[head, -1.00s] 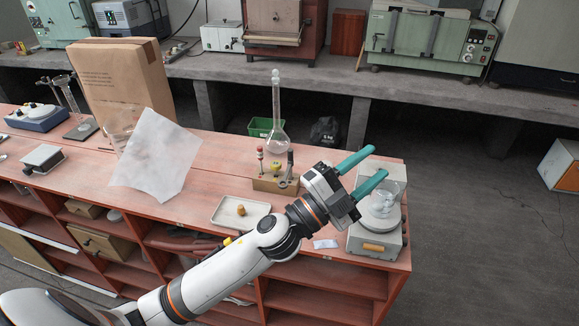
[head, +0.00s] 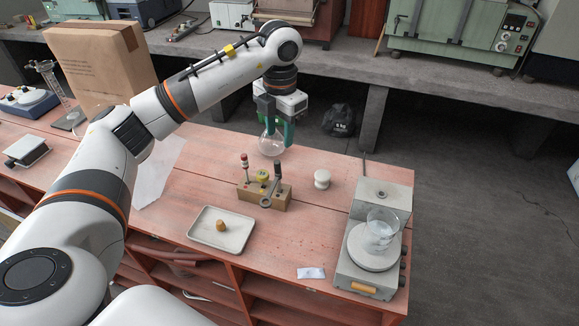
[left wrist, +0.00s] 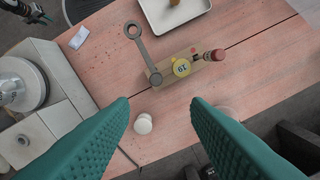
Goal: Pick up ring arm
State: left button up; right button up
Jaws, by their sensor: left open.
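The ring arm (head: 267,201) is a grey rod with an open ring at one end. My left gripper (head: 277,142) points down behind the block, near the round glass flask (head: 271,149). Its teal fingers are apart with nothing held between them; the left wrist view also shows the open gripper (left wrist: 159,104).
A white knobbed piece (head: 322,179) stands right of the block. A tray (head: 207,238) with a small brown piece lies in front.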

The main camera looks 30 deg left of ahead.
aim_at(278, 161)
pick_arm(q)
jog(key=f, duration=0.1)
jog(key=s+f+p, duration=0.1)
jog(key=f, duration=0.1)
jog(key=s+f+p, duration=0.1)
jog(key=shift+s+a+f, duration=0.1)
jog(key=shift+a+f, duration=0.05)
jog(key=shift+f, duration=0.05)
jog(key=f+p, duration=0.1)
jog(key=f, duration=0.3)
jog(key=f+p, duration=0.1)
jog(key=shift+w+f+p, duration=0.35)
jog(key=shift+w+f, duration=0.05)
jog(key=shift+f, duration=0.3)
jog(key=shift+w+f, duration=0.1)
jog(key=shift+f, duration=0.05)
jog(key=shift+c, duration=0.2)
grip_shut()
pick_arm(e)
jog(key=s+r, duration=0.3)
jog(key=r, duration=0.2)
jog(key=shift+s, duration=0.4)
